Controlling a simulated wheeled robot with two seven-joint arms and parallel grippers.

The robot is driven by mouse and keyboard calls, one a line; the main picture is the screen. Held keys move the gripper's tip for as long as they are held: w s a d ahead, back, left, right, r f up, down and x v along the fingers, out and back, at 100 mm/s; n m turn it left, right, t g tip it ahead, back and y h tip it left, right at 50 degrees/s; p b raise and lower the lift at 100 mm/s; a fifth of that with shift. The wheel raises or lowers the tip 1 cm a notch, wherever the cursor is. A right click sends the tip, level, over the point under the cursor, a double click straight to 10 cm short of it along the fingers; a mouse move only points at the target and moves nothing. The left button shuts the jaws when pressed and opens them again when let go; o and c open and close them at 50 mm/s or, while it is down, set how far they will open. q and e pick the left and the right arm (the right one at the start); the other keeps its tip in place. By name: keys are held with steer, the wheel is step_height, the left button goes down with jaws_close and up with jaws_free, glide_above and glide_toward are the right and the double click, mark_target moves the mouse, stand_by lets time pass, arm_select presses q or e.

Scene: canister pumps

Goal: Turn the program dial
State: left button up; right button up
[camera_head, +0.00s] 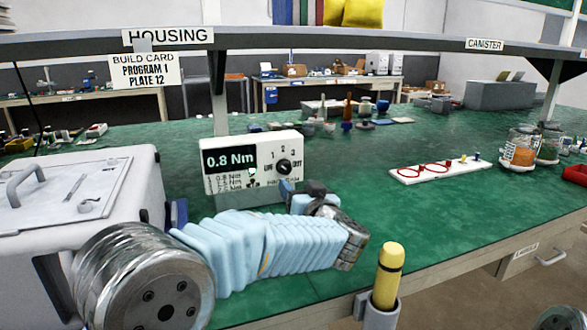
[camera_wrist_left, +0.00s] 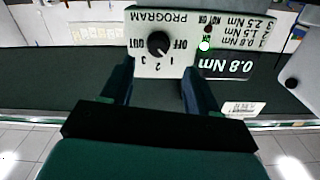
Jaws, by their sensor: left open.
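The program dial (camera_head: 283,167) is a black knob on the front of a white controller box (camera_head: 225,185) on the green bench. It also shows in the left wrist view (camera_wrist_left: 158,43), upside down, ringed by OFF, 1, 2, 3 and OUT. Its exact pointer direction is too small to tell. My right gripper is not seen.
A build card (camera_head: 143,72) reads Program 1, Plate 12. A white housing with a handle (camera_head: 80,185) stands at left. A white board with red rings (camera_head: 440,171) lies at right; green bench between is clear.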

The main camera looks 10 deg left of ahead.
mark_target(286, 171)
arm_select(q)
steer(key=p+x, duration=0.1)
steer(key=x, duration=0.7)
steer(key=shift+d, duration=0.1)
steer(key=c, duration=1)
steer(key=shift+c, duration=0.2)
